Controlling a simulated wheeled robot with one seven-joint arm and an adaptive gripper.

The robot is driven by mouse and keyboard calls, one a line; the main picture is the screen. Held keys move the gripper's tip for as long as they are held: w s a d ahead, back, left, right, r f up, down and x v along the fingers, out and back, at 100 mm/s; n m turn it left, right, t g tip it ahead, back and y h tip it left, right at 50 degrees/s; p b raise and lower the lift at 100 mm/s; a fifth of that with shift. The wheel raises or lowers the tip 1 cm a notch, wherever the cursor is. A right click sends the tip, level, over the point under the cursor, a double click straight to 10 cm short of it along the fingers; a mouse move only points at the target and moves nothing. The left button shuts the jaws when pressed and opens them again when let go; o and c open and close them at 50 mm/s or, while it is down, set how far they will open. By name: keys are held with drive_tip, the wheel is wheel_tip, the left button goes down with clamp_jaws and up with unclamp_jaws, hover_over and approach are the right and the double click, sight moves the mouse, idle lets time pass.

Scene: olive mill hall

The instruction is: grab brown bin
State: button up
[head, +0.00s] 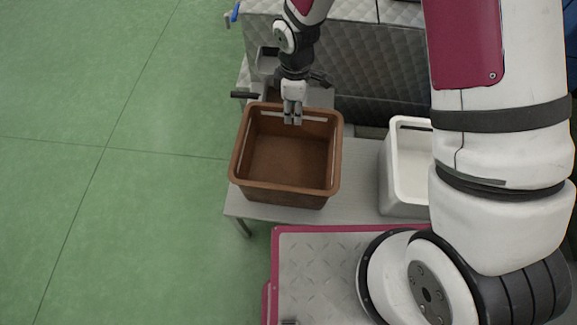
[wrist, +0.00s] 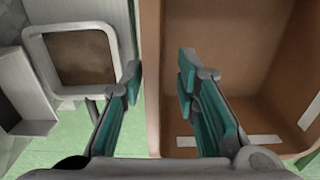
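The brown bin (head: 283,193) is an open, empty, square tub standing upright on a grey table, in the middle of the head view. My gripper (head: 292,121) is above its far rim, fingers pointing down. In the wrist view the bin (wrist: 236,45) fills the right side, with its rim edge passing between my fingers. My gripper (wrist: 160,72) is open there, one finger on the outer side of the wall and one on the inner side. The fingers look apart from each other, with no clear grip on the wall; their exact depth cannot be told.
A white bin (head: 412,165) stands on the same grey table (head: 357,180), right of the brown bin and partly behind my arm. A quilted grey surface (head: 385,65) rises behind the table. A small tray with brown inside (wrist: 82,57) is beyond the rim. Green floor (head: 110,180) lies clear at left.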

wheel_tip(320, 180, down, 6)
drive_tip(key=shift+r+b, duration=0.15)
drive_tip(key=shift+b, duration=0.9)
clamp_jaws()
